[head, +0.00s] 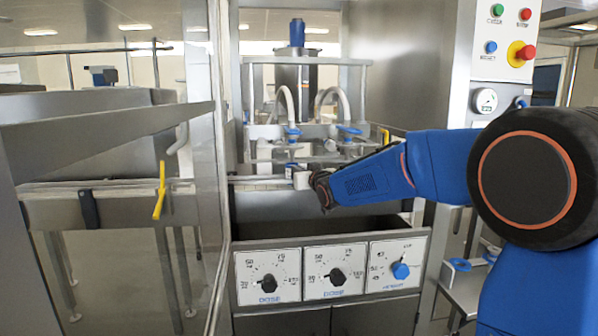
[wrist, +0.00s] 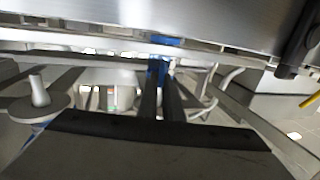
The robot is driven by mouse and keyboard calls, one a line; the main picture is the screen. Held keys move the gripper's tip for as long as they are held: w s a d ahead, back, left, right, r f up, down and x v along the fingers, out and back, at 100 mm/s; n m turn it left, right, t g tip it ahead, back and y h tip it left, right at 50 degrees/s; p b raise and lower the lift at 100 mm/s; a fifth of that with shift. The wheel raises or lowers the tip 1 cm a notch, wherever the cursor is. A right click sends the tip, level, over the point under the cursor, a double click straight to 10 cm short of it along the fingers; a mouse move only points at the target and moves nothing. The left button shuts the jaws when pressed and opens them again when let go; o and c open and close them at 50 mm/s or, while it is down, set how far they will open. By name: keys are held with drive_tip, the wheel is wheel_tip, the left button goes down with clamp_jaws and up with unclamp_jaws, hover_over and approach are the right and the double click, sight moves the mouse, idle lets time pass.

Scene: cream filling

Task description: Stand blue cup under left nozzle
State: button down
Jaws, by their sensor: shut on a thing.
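In the head view my gripper (head: 303,177) reaches in from the right, below the nozzle area of the filling machine. Its dark fingers (wrist: 160,95) show in the wrist view, close together with a blue thing (wrist: 157,68) at their tips, which I take as the blue cup. The right nozzle (head: 349,131) is further right. Most of the cup is hidden or too small to make out, so I cannot tell whether it touches a surface.
Below the gripper is an open steel trough, with a front panel of dose dials (head: 268,283). A clear guard door with a yellow handle (head: 160,190) stands at the left. A side shelf (head: 465,290) with blue items is at lower right.

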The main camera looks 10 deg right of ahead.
drive_tip(key=shift+f, duration=0.1)
drive_tip(key=c, duration=1.8)
unclamp_jaws()
drive_tip(key=shift+c, duration=0.2)
drive_tip(key=shift+s, duration=0.15)
drive_tip(key=v, duration=1.7)
drive_tip(key=shift+s, duration=0.15)
